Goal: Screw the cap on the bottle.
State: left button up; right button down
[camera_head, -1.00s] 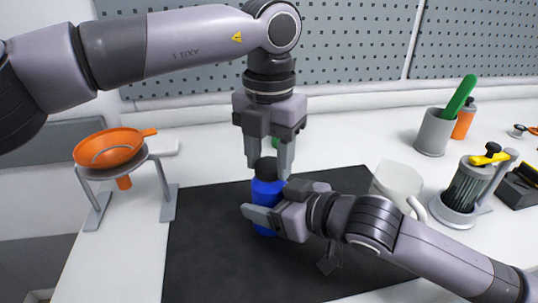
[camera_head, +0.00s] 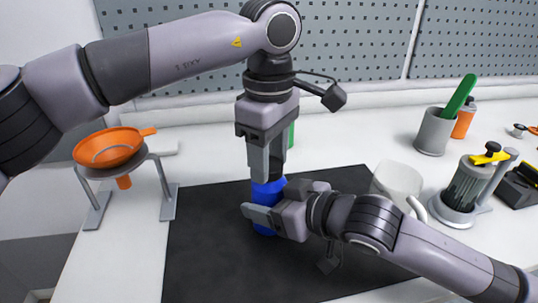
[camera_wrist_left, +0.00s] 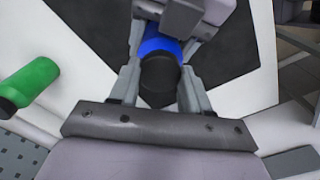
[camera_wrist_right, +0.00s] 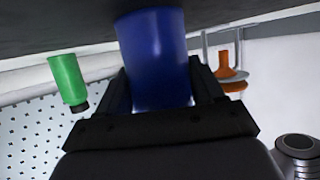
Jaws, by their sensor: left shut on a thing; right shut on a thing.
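The blue bottle (camera_head: 266,190) stands upright on the black mat (camera_head: 205,245). Its black cap (camera_wrist_left: 160,73) sits at the bottle's top, seen from above in the left wrist view. My left gripper (camera_head: 266,172) points straight down from above and is shut on the cap, one finger on each side. My right gripper (camera_head: 262,217) comes in from the right and is shut around the bottle's body, which fills its jaws in the right wrist view (camera_wrist_right: 155,60). In the head view the left fingers hide most of the cap, so its seating on the neck is hidden.
A white mug (camera_head: 397,182) stands close to the right arm. An orange funnel (camera_head: 108,148) rests in a grey stand at left. A green bottle (camera_wrist_right: 68,79) stands behind the blue one. A grey cup (camera_head: 434,131) and a brush holder (camera_head: 464,190) are at right.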

pick_arm(q)
jog(key=shift+m, duration=0.8)
jog(key=o, duration=1.2)
jog(key=shift+o, duration=0.2)
jog(key=shift+r, duration=0.1)
notch_tip(320, 180, up, 12)
pick_arm(e)
jog(key=shift+c, duration=0.3)
grip_release()
jog(key=shift+v, duration=3.6)
